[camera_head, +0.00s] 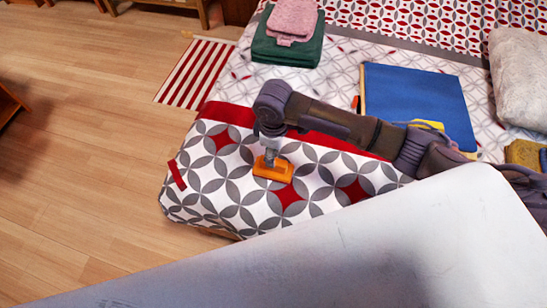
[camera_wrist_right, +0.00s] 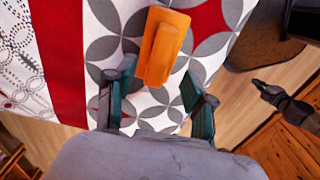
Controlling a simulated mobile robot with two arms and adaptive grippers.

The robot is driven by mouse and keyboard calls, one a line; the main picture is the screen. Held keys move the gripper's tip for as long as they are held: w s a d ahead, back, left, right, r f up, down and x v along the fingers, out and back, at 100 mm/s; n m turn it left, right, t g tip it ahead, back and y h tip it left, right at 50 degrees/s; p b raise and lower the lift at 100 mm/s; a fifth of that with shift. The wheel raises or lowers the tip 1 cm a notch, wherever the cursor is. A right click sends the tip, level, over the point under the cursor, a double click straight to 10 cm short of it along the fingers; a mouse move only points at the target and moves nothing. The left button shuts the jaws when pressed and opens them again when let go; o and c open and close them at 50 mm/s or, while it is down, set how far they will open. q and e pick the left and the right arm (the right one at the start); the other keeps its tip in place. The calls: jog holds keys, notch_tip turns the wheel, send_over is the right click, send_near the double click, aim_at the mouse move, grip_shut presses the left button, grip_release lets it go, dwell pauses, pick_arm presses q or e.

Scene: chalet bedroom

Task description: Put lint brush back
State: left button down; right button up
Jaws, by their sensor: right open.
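The orange lint brush (camera_head: 273,169) lies on the near corner of the bed, on the grey, white and red patterned cover. It also shows in the right wrist view (camera_wrist_right: 163,48), with a raised bar along it. My right gripper (camera_head: 269,152) is directly over the brush. In the wrist view my right gripper (camera_wrist_right: 157,100) is open, its two fingers apart, with the lower end of the brush between and ahead of them and nothing held. What looks like my left gripper (camera_wrist_right: 268,92) shows small at the right of the wrist view, over the floor; its jaw state is unclear.
On the bed lie a blue flat item (camera_head: 415,97), folded green towels (camera_head: 285,50) with a pink one (camera_head: 292,18) on top, and a pale pillow (camera_head: 520,80). A striped rug (camera_head: 196,72) lies on the wooden floor. The floor left of the bed is mostly clear.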

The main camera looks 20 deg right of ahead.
notch_tip(320, 180, up, 6)
jog(key=shift+s, duration=0.1)
dwell(0.7)
